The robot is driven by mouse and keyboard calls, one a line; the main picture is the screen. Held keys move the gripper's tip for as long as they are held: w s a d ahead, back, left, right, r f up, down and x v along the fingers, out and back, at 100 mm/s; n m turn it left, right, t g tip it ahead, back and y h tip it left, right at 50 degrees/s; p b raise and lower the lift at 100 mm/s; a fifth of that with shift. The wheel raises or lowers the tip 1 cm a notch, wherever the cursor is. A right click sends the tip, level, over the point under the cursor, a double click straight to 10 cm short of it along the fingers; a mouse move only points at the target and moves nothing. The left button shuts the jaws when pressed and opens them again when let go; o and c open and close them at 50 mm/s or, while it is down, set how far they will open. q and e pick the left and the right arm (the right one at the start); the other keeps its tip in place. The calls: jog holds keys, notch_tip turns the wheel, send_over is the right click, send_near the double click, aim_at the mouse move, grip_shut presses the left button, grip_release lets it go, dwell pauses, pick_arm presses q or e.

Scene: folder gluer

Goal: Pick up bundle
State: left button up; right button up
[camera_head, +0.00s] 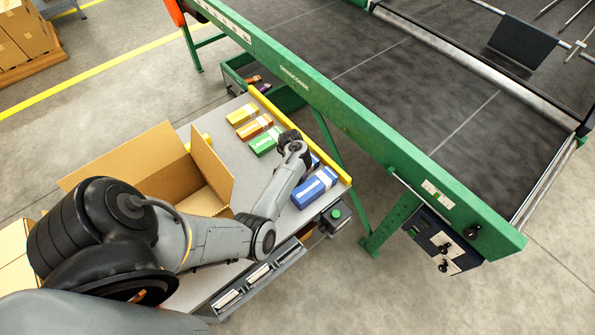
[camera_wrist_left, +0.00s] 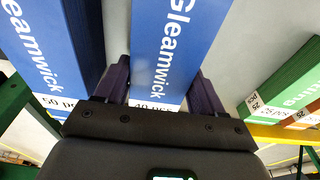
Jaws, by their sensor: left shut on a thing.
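A blue Gleamwick bundle marked 40 pcs (camera_wrist_left: 168,50) stands between the two dark fingers of my left gripper (camera_wrist_left: 160,88) in the left wrist view. The gripper is shut on it, near its labelled end. In the head view my left arm's end hides most of this bundle; a small blue part (camera_head: 315,160) shows beside it. A second blue bundle, marked 50 pcs (camera_wrist_left: 45,45), lies beside the held one. It shows whole in the head view (camera_head: 314,187), near the table's front right. My right gripper is not in view.
Green (camera_head: 265,141), orange (camera_head: 254,126) and yellow (camera_head: 242,114) bundles lie in a row on the grey table. An open cardboard box (camera_head: 205,193) stands left of them. A yellow rail (camera_head: 300,133) edges the table next to the green conveyor frame (camera_head: 330,88).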

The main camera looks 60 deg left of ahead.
pick_arm(q)
jog(key=shift+c, duration=1)
jog(key=shift+r, duration=0.2)
